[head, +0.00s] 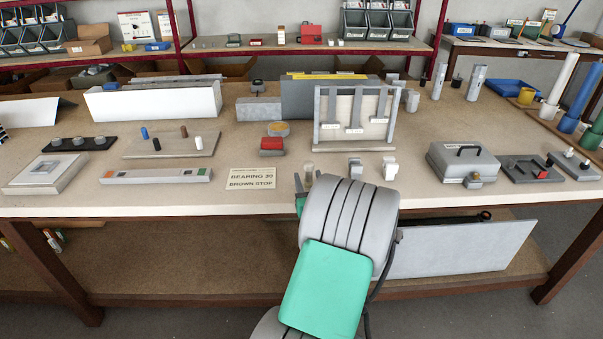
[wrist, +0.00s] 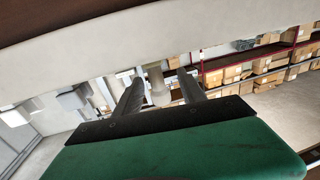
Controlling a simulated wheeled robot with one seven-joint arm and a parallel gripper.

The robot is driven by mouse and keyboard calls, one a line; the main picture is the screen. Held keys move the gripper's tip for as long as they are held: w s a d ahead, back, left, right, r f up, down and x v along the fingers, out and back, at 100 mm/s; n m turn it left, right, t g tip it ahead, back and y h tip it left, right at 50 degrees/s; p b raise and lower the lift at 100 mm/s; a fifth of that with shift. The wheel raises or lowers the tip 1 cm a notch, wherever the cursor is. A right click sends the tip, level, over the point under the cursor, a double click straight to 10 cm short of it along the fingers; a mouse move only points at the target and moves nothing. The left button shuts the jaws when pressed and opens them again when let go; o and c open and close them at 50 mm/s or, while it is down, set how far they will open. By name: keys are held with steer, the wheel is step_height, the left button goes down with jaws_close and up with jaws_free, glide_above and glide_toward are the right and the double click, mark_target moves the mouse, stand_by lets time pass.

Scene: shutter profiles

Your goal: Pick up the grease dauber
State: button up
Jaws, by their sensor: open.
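A small pale, upright cylindrical piece (head: 309,174) stands at the table's front edge, just beyond my arm. It is likely the grease dauber, but its details are too small to be sure. In the wrist view a pale stepped cylinder (wrist: 157,84), apparently the same piece, shows between the two dark fingers of my gripper (wrist: 160,78). The fingers are apart, with a gap on each side of it; I cannot tell how deep between them it sits. In the head view my gripper (head: 300,203) is mostly hidden behind my grey and green wrist.
Two small grey-white pieces (head: 356,168) (head: 389,168) stand just right of the pale cylinder. A rack with hanging grey profiles (head: 318,108) stands behind. A label card (head: 250,179) lies to the left. A grey case (head: 463,163) sits farther right. The table's front edge (head: 240,206) is close by.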

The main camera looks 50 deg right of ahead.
mark_target(306, 167)
steer(key=p+x, duration=0.1)
steer(key=x, duration=0.1)
steer(key=p+x, duration=0.1)
steer(key=x, duration=0.2)
steer(key=shift+d+r, duration=0.25)
steer(key=shift+d, duration=0.1)
jaws_close()
